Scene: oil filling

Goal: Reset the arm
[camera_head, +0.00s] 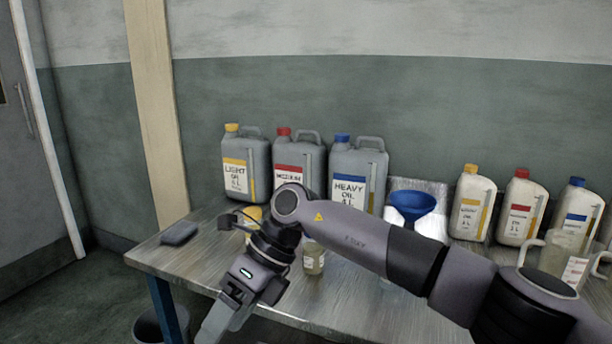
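My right arm (362,238) reaches in from the right across the table and bends down at its wrist. My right gripper (222,318) points down and to the left, over the front left edge of the table, and its tips are at the bottom of the picture. I cannot tell whether its fingers are open or shut. I see nothing clearly held in it. My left gripper is not in view.
Grey oil jugs (246,170) stand along the wall. A blue funnel (412,204), a small jar (314,262) and a yellow item (252,214) are close to my arm. White bottles (470,208) and clear jugs (560,250) stand right. The table's left end (160,256) is mostly clear.

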